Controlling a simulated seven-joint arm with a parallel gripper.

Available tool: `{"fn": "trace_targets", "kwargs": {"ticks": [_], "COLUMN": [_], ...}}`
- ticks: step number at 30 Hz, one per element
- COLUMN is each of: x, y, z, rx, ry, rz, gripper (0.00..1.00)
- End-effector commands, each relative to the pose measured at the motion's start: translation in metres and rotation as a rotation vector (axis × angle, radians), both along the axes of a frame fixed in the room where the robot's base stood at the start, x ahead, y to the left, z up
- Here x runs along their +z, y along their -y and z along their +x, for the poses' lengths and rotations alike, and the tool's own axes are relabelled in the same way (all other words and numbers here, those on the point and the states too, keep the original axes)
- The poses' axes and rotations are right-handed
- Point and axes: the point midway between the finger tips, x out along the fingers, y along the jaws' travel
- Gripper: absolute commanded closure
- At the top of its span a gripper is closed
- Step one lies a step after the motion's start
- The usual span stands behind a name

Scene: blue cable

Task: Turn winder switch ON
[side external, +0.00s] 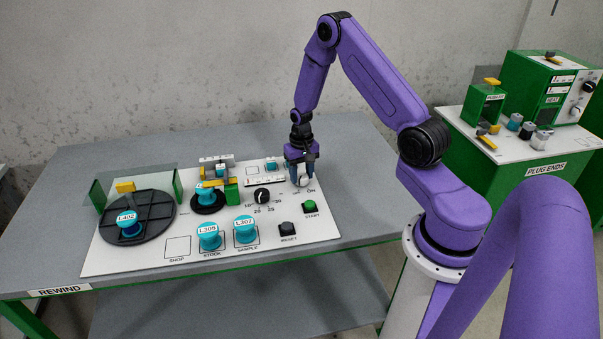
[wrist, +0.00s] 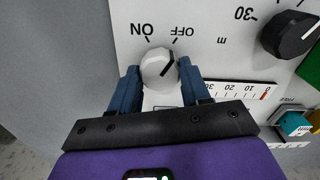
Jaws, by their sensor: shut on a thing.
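The winder switch is a round white knob (wrist: 158,68) with a black pointer line, on the white panel (wrist: 215,60). In the wrist view its labels appear upside down, ON at upper left and OFF at upper right. The pointer line slants up and right, toward the OFF mark. My gripper (wrist: 158,78) has one blue finger on each side of the knob and is shut on it. In the side view the knob (side external: 303,182) shows at the panel's right, partly hidden by my gripper (side external: 301,170).
A black dial (side external: 262,195) stands left of the switch. A green START button (side external: 309,207) and a black RESET button (side external: 288,229) are in front. Blue spools L305 (side external: 210,241) and L307 (side external: 246,235) stand at the panel's front. Spool L402 (side external: 128,223) is on the black turntable.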

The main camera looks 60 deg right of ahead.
Motion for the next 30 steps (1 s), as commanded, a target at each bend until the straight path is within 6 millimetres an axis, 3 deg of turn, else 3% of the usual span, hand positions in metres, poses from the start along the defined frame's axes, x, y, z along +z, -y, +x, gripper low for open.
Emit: {"fn": "trace_targets", "kwargs": {"ticks": [11,30], "x": [0.0002,0.0002], "y": [-0.0001,0.0004], "z": [-0.0004,-0.0003], "rx": [0.182,0.765], "ry": [-0.001,-0.001], "rz": [0.002,0.001], "gripper": [0.84,0.84]}}
